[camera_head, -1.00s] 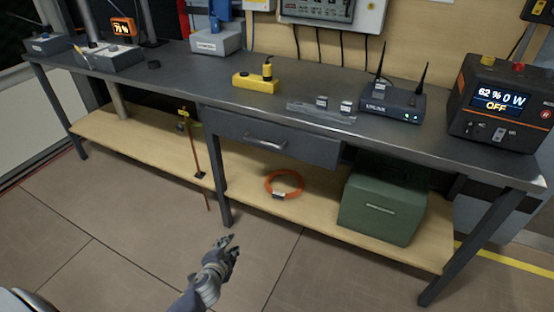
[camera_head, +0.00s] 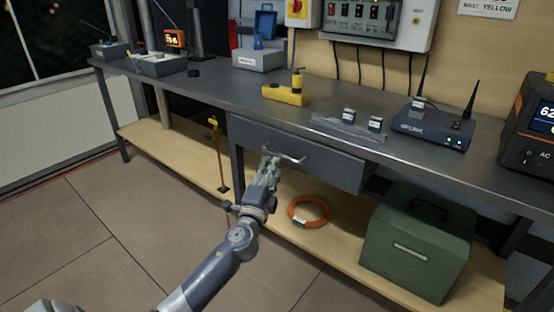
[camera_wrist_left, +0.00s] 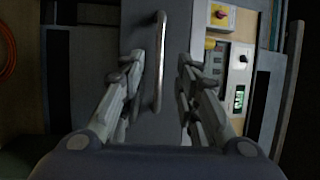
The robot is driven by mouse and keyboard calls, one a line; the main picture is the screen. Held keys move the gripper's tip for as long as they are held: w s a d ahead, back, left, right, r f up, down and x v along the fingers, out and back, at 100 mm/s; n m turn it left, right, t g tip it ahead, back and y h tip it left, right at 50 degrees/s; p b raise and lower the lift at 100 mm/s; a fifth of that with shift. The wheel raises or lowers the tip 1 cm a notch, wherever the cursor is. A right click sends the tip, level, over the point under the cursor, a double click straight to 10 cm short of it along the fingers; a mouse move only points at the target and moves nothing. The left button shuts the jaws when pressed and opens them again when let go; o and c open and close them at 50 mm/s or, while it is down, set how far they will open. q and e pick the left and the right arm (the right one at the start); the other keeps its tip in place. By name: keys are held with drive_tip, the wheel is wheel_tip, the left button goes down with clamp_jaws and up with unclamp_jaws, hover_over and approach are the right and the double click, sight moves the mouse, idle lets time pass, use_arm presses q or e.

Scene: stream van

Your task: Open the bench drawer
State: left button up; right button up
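The bench drawer (camera_head: 328,165) is a grey front under the dark bench top, and it looks shut. Its metal bar handle (camera_head: 285,154) runs across the front; in the left wrist view the handle (camera_wrist_left: 159,75) stands upright in the picture. My left gripper (camera_head: 268,165) is just in front of the drawer at the handle's left part. In the left wrist view my left gripper (camera_wrist_left: 160,62) is open, with the handle between the lines of its two fingers, nearer the left finger. I cannot tell whether a finger touches it. My right gripper is out of view.
On the lower shelf below the drawer lie an orange cable coil (camera_head: 308,211) and a green case (camera_head: 418,240). A yellow tool (camera_head: 285,95), a router (camera_head: 433,128) and a power unit (camera_head: 530,125) stand on the bench top. The floor in front is clear.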

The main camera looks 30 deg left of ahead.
use_arm(q)
drive_tip(key=x, duration=0.6)
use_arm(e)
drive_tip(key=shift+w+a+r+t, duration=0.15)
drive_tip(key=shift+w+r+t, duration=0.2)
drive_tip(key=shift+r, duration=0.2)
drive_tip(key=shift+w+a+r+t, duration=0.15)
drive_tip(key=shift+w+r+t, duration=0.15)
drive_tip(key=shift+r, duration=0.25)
use_arm(q)
clamp_jaws()
